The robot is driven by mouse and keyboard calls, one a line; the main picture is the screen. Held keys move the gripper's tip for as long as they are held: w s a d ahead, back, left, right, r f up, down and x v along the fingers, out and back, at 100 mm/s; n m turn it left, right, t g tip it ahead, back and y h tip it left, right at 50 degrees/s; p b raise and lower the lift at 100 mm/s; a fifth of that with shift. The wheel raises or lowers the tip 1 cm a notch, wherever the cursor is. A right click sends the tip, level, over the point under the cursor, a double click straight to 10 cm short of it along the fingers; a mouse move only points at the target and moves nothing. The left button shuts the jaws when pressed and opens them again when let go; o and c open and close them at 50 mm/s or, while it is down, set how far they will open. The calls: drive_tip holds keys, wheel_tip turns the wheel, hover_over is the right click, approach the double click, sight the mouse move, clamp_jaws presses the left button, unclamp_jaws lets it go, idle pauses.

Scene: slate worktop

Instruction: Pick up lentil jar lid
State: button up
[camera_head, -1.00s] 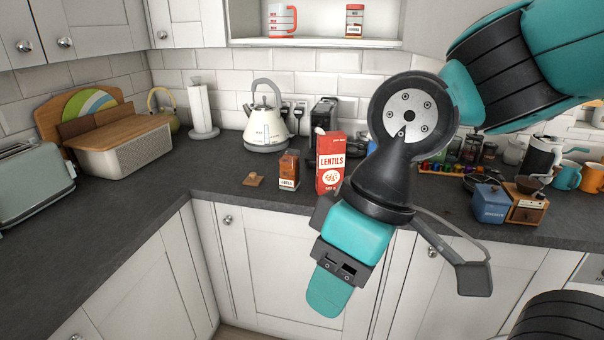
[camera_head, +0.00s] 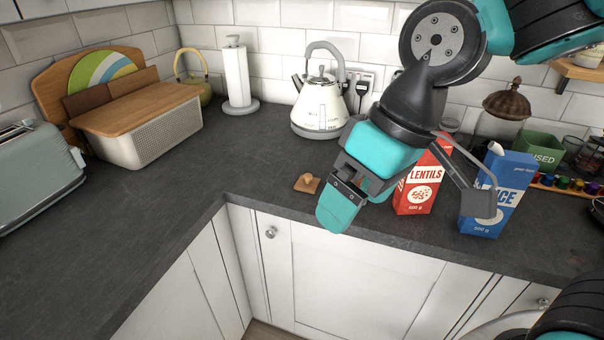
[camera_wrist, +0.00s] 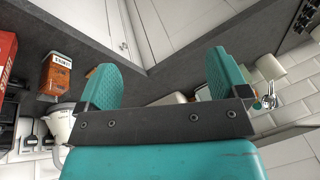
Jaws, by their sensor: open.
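The lentil jar lid, a small brown wooden square with a knob (camera_head: 307,183), lies on the slate worktop near the front edge of the corner. My gripper (camera_head: 340,207) is in front of and to the right of the lid in the head view, apart from it, with nothing held. In the wrist view my gripper (camera_wrist: 163,82) has its two teal fingers wide apart with empty space between. The orange-brown lentil jar (camera_wrist: 56,74) shows left of the fingers there; my gripper hides it in the head view.
A red lentils box (camera_head: 422,185) and a blue rice box (camera_head: 499,192) stand right of and behind my gripper. A kettle (camera_head: 321,106) and a paper towel roll (camera_head: 238,78) stand behind the lid. A bread bin (camera_head: 150,140) is left. The worktop left of the lid is clear.

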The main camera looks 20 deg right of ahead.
drive_tip(key=shift+o, duration=0.2)
drive_tip(key=w+d+f+m+t+h+b, duration=0.1)
drive_tip(key=w+f+m+b, duration=0.1)
drive_tip(key=w, duration=1.1)
drive_tip(key=shift+w+d+f+t+b, duration=0.15)
drive_tip(key=shift+w+f+t+b, duration=0.3)
drive_tip(key=shift+f, duration=0.4)
drive_tip(key=m+t+h+b, duration=0.2)
drive_tip(key=b, duration=0.1)
approach(308, 175)
drive_tip(key=x, duration=0.1)
drive_tip(key=p+x, duration=0.1)
drive_tip(key=x, duration=0.1)
drive_tip(key=p+x, duration=0.1)
drive_tip(key=shift+s+a+f, duration=0.1)
drive_tip(key=shift+a+f, duration=0.1)
drive_tip(key=shift+a, duration=0.1)
drive_tip(key=shift+d+p+x, duration=0.15)
drive_tip(key=shift+p+x, duration=0.3)
drive_tip(key=shift+x, duration=1.1)
drive_tip(key=shift+d+p+x, duration=0.15)
drive_tip(key=shift+p+x, duration=0.25)
drive_tip(key=shift+x, duration=1.1)
drive_tip(key=shift+c, duration=0.5)
drive_tip(key=c, duration=0.5)
